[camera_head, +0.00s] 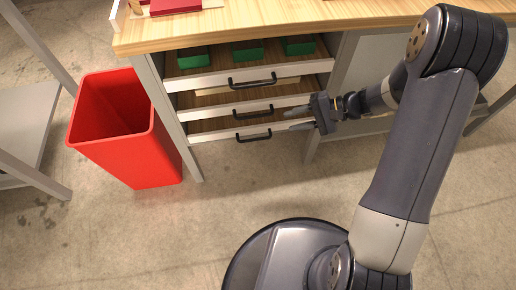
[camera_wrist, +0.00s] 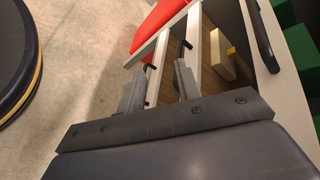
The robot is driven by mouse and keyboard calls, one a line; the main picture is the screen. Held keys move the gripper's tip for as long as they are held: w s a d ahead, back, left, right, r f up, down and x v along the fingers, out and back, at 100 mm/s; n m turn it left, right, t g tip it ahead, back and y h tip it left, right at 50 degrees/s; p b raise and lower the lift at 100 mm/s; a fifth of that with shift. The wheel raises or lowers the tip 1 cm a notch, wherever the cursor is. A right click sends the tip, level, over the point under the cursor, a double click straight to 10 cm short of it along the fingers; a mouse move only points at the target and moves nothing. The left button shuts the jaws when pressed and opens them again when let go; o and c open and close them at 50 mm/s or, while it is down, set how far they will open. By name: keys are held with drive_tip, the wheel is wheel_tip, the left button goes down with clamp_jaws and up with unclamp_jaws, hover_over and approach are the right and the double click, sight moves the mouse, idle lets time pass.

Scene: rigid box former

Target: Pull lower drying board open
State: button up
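The lower drying board (camera_head: 235,134) is the lowest of three stacked drawer-like boards under the bench, with a white front and a black handle (camera_head: 254,136). All three boards appear to stand out somewhat, showing wooden surfaces. My gripper (camera_head: 295,119) is at the right end of the fronts, near the middle and lower boards, pointing left. In the wrist view my gripper (camera_wrist: 158,70) has its two fingers apart, with nothing clearly held. The lower white front (camera_wrist: 158,50) runs between the fingers. The fingers partly hide the lower handle; contact cannot be told.
The top board (camera_head: 220,77) holds several green blocks (camera_head: 247,50); the middle board (camera_head: 215,108) carries a pale piece. A red bin (camera_head: 140,150) stands left of the bench (camera_head: 270,17). A grey shelf (camera_head: 25,125) is at far left. The floor in front is clear.

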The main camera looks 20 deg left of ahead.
sight(262, 139)
drive_tip(key=w+a+f+m+y+b, duration=0.1)
drive_tip(key=f+b, duration=0.1)
drive_tip(key=f, duration=0.4)
drive_tip(key=w+f+t+y+b, duration=0.1)
drive_tip(key=w+f+b, duration=0.15)
drive_tip(key=f, duration=0.35)
drive_tip(key=a+f+m+y+b, duration=0.1)
drive_tip(key=f+b, duration=0.2)
drive_tip(key=f, duration=0.3)
drive_tip(key=b+x, duration=0.1)
drive_tip(key=x, duration=0.6)
drive_tip(key=b+x, duration=0.1)
drive_tip(key=x, duration=0.2)
drive_tip(key=shift+w+a+b, duration=0.25)
drive_tip(key=shift+b, duration=0.05)
drive_tip(key=shift+r, duration=0.1)
drive_tip(key=shift+c, duration=0.5)
clamp_jaws()
